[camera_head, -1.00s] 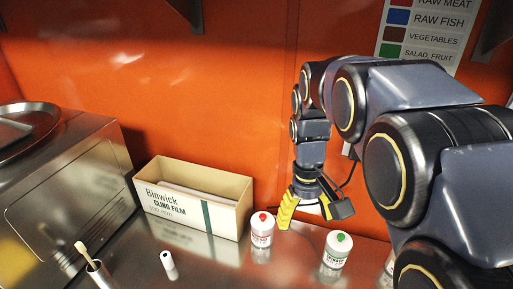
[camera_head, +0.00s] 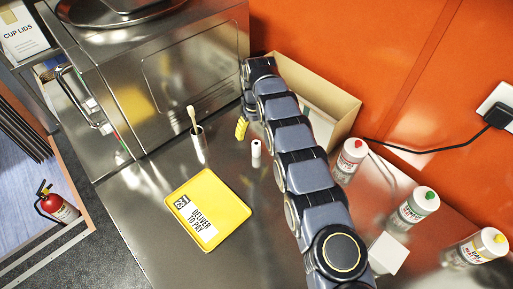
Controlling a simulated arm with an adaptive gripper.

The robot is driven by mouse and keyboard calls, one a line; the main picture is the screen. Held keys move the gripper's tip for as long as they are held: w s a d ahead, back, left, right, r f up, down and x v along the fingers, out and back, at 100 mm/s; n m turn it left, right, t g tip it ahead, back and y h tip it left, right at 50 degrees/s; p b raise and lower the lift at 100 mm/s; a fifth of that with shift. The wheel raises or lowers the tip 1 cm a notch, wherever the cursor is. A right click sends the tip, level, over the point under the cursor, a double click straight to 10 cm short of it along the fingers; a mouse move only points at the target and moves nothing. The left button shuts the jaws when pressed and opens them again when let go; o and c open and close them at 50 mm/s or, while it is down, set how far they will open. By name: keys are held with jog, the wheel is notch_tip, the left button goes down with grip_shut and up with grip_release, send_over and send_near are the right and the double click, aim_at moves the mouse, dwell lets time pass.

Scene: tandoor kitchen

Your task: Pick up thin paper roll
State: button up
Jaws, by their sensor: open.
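The thin paper roll (camera_head: 256,154) is a small white cylinder with a dark hole in its top. It stands upright on the steel counter (camera_head: 150,205). One yellow finger shows clearly and the other is mostly hidden by my arm. The gripper is open and looks empty. I cannot tell its exact height above the counter. My arm reaches across just right of the roll.
A metal cup with a brush (camera_head: 198,143) stands left of the roll. A yellow delivery pad (camera_head: 235,208) lies in front. The open carton (camera_head: 345,125) is behind my arm. Bottles (camera_head: 351,157) stand to the right. A steel oven (camera_head: 185,65) is behind left.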

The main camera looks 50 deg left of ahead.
aim_at(257, 143)
jog(key=f, duration=0.5)
jog(key=d+f, duration=0.1)
jog(key=f, duration=0.1)
jog(key=shift+w+f, duration=0.1)
jog(key=shift+f, duration=0.25)
jog(key=c, duration=0.9)
jog(key=shift+c, duration=0.2)
